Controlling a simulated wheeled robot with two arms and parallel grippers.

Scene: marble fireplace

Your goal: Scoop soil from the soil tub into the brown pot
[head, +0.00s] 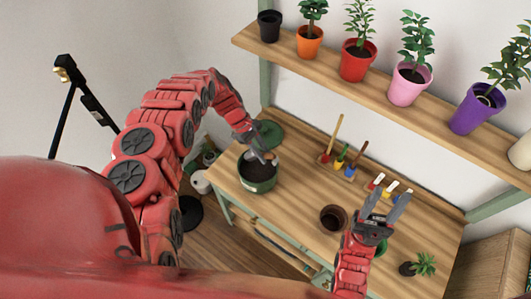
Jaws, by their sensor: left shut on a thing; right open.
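The soil tub (257,187) is a dark green round tub with dark soil in it, on the left part of the wooden workbench. My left gripper (262,158) is over the tub's rear rim, shut on a small tool, apparently a scoop. The tool is mostly hidden by the gripper, and I cannot tell whether it touches or holds soil. The brown pot (333,218) stands upright near the bench's front edge, right of the tub; its inside looks dark. My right gripper (389,198) is open and empty above the bench, right of the brown pot.
A tool rack (349,171) and small coloured items (391,187) stand along the back. A green round object (381,246) is partly behind my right arm. A shelf (330,77) of potted plants hangs above. Bench between tub and pot is clear.

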